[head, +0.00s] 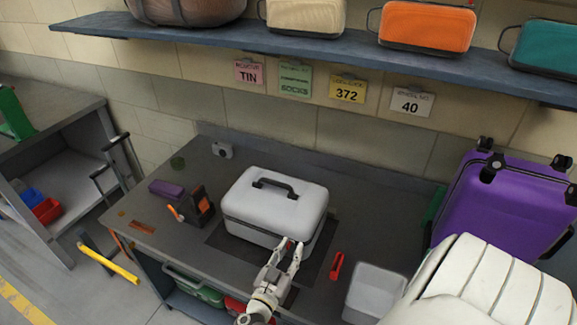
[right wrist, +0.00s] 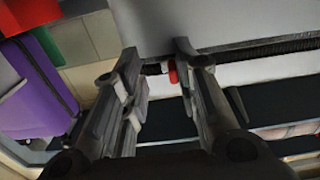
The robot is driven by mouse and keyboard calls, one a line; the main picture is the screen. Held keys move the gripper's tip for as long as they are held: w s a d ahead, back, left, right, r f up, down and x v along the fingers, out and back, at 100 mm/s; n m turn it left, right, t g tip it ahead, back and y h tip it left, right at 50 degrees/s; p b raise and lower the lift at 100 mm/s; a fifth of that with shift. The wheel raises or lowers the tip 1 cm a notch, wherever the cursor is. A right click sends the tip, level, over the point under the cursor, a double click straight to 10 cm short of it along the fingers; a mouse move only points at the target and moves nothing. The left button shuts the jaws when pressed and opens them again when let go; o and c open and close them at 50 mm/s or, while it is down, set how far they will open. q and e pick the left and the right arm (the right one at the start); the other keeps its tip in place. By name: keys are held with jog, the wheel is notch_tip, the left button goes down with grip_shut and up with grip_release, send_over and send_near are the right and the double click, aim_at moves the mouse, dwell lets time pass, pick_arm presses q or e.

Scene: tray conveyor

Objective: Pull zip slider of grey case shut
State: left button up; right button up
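The grey case (head: 262,207), pale with a dark top handle (head: 275,187), stands closed-lidded on a dark mat on the workbench. My right gripper (head: 290,251) is at the case's front side, fingers spread. A small red zip slider (head: 291,244) shows at the seam by the fingertips. In the right wrist view the red slider (right wrist: 173,74) and a dark bit beside it lie between the open fingers (right wrist: 157,52), close to the right-hand finger. The dark zip track (right wrist: 260,47) runs off to the right there. Whether a finger touches the slider I cannot tell. My left gripper is out of view.
A red tool (head: 336,266) and a pale bin (head: 374,292) are right of the case. An orange-and-black holder (head: 194,207) and a purple block (head: 166,188) are left. A purple suitcase (head: 505,208) and a white ribbed object (head: 490,285) crowd the right. A shelf (head: 300,46) hangs above.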

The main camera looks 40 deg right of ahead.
jog(key=shift+w, duration=0.3)
jog(key=shift+r, duration=5.05)
